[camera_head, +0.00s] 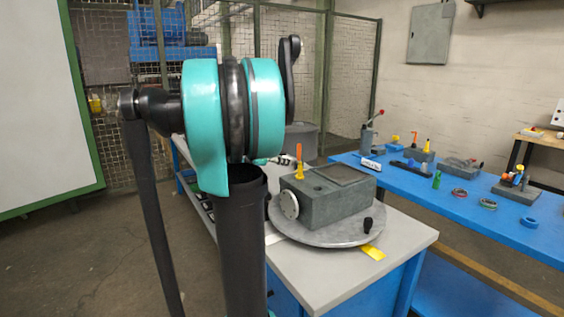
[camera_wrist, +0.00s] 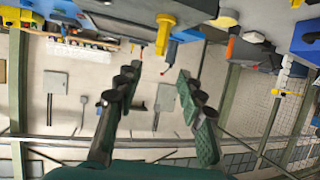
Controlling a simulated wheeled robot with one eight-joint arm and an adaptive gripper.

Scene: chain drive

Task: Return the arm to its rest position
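My arm, with its teal and black links, stands upright in the left and middle of the head view. It hides part of the bench behind it. My gripper (camera_wrist: 157,78) shows in the wrist view with its two dark fingers spread apart. The gap between the fingers is empty, and background wall shows through it. The wrist view looks out across the room, which appears upside down. I cannot clearly make out the gripper in the head view.
A grey-topped bench (camera_head: 325,277) carries a round turntable (camera_head: 340,234) with a grey block (camera_head: 335,203) and an orange-yellow tool (camera_head: 299,168). A blue bench (camera_head: 455,205) with several tools stands right. A mesh fence (camera_head: 350,60) is behind. Floor at left is clear.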

